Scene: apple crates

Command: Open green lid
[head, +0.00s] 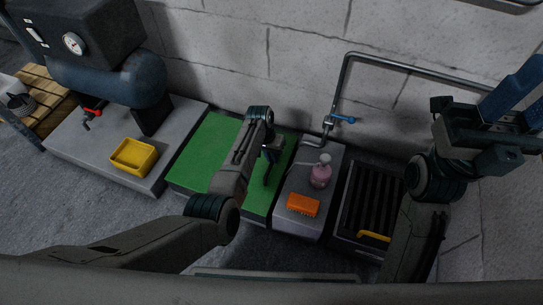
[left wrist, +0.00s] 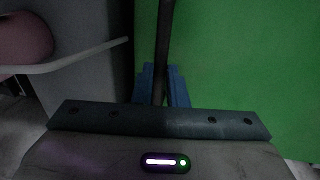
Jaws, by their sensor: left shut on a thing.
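The green lid (head: 211,146) lies flat and closed on a low box in the middle of the head view. It fills the right side of the left wrist view (left wrist: 240,70). A dark bar (left wrist: 164,45), which looks like the lid's handle, runs along the lid's edge. My left gripper (head: 270,155) is over the right part of the lid. Its blue fingers (left wrist: 161,88) are shut on the dark bar, one on each side. My arm hides part of the lid. My right gripper (head: 518,105) is raised at the far right, empty, with its blue fingers apart.
Right of the lid, a grey block holds a pink bottle (head: 320,172) and an orange brush (head: 303,205), under a pipe with a blue-handled tap (head: 341,119). A dark slatted crate (head: 350,190) stands further right. Left are a yellow bin (head: 134,157) and a compressor (head: 108,82). A wall stands behind.

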